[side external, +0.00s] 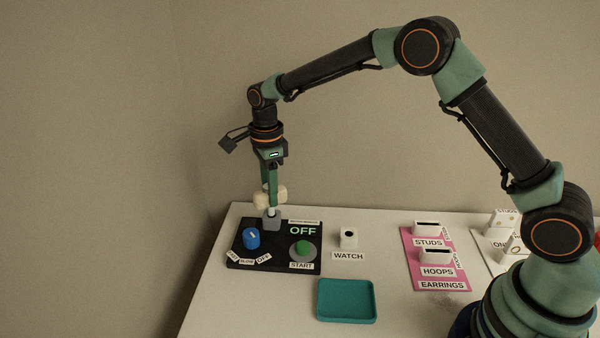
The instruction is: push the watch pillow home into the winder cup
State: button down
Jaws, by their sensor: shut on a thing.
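The cream watch pillow (281,195) shows on both sides of my gripper (271,203), which points straight down and is shut on it. The grey winder cup (271,224) stands at the back of a black panel (284,262), directly under my gripper. A pale narrow part shows between the fingers and the cup. My fingers hide the middle of the pillow, and I cannot tell whether its lower end is inside the cup or just above it.
The panel carries a blue knob (251,239), a green START button (303,248) and an OFF display (303,230). A white WATCH stand (348,238) is to its right. A teal tray (346,317) lies in front. A pink earrings board (411,262) stands further right.

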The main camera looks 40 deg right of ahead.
jog(key=shift+f, duration=1.4)
jog(key=shift+c, duration=2)
grip_release()
notch_tip(320, 180, up, 12)
jog(key=shift+r, duration=0.1)
